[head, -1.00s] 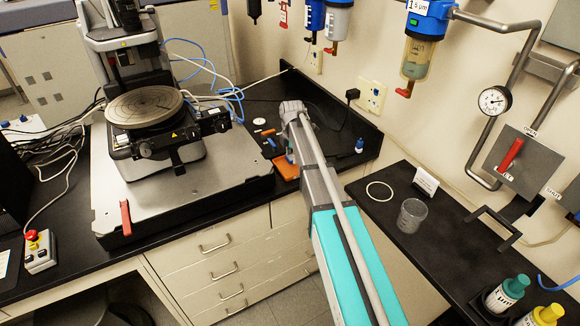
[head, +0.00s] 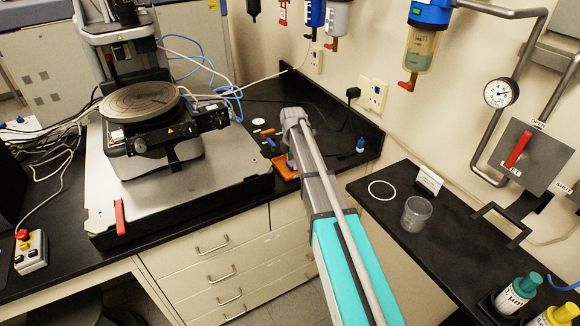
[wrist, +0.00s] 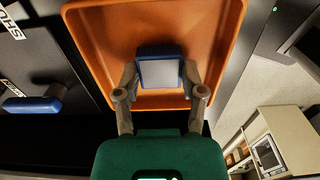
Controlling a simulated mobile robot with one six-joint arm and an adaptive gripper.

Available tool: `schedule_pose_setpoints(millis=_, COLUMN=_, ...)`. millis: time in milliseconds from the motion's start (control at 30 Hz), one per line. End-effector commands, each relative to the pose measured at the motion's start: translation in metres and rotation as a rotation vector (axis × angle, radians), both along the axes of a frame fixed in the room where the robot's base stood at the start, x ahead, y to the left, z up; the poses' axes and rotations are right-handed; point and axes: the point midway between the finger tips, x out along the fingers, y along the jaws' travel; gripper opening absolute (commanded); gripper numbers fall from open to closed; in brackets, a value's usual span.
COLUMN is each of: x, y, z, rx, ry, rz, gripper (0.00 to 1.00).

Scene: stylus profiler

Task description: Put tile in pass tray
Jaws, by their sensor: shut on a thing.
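My gripper (wrist: 160,88) is shut on a tile (wrist: 159,74) with a pale grey face and a blue body, one finger on each side. The tile is over the orange tray (wrist: 102,42) in the wrist view; I cannot tell whether it touches the tray floor. No lettering shows on the tray. In the head view the orange tray (head: 284,171) lies on the black bench, partly covered by my arm. My gripper and the tile are hidden behind my arm there.
A blue-handled piece (wrist: 32,104) lies left of the tray beside white lettering. The profiler stage (head: 140,103) stands left on its grey plate. A clear beaker (head: 416,213) and a white ring (head: 381,190) are on the right bench. A blue-capped bottle (head: 360,146) stands behind.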

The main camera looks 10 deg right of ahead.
Motion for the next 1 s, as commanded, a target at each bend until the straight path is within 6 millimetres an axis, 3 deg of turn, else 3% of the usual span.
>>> schedule_pose_setpoints(millis=500, x=-0.0001, y=0.0005, z=-0.0052, rx=0.000, ry=0.000, rz=0.001, gripper=0.15)
schedule_pose_setpoints(millis=533, x=-0.0001, y=0.0005, z=-0.0044, rx=0.000, ry=0.000, rz=0.001, gripper=0.56)
schedule_pose_setpoints(millis=700, x=0.0000, y=0.0006, z=-0.0038, rx=0.000, ry=0.000, rz=0.001, gripper=0.87)
schedule_pose_setpoints(millis=1000, x=0.0000, y=0.0007, z=-0.0038, rx=0.000, ry=0.000, rz=0.001, gripper=0.87)
